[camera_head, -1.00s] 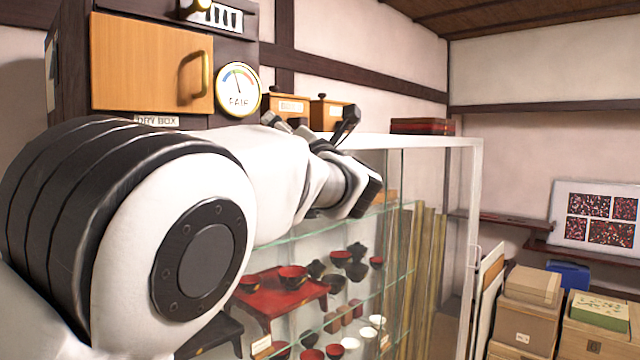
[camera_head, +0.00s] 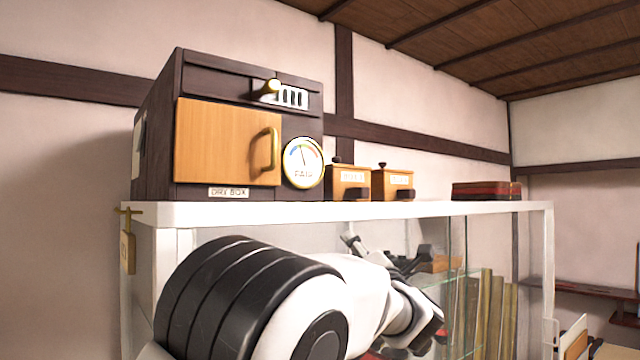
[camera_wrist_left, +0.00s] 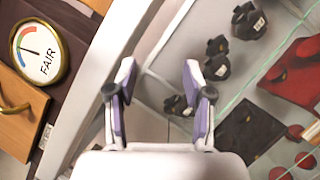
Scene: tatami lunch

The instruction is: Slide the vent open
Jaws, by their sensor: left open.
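The dark wooden dry box (camera_head: 157,150) stands on top of the white-framed glass cabinet (camera_head: 350,212). Its vent (camera_head: 291,98), a pale strip with dark slots, is in the upper front. A brass knob (camera_head: 270,87) sticks out at the left of the visible slots. My left gripper (camera_head: 388,250) is open and empty, below the cabinet's top edge, well below and to the right of the vent. In the left wrist view its fingers (camera_wrist_left: 159,80) are spread apart, and the vent is out of view. My right gripper is not in view.
The box has an orange door (camera_head: 225,140) with a brass handle (camera_head: 271,155) and a round FAIR dial (camera_head: 303,162). Two small wooden boxes (camera_head: 347,181) (camera_head: 393,185) stand to its right. The cabinet's front edge (camera_wrist_left: 105,60) lies between my fingers and the dial.

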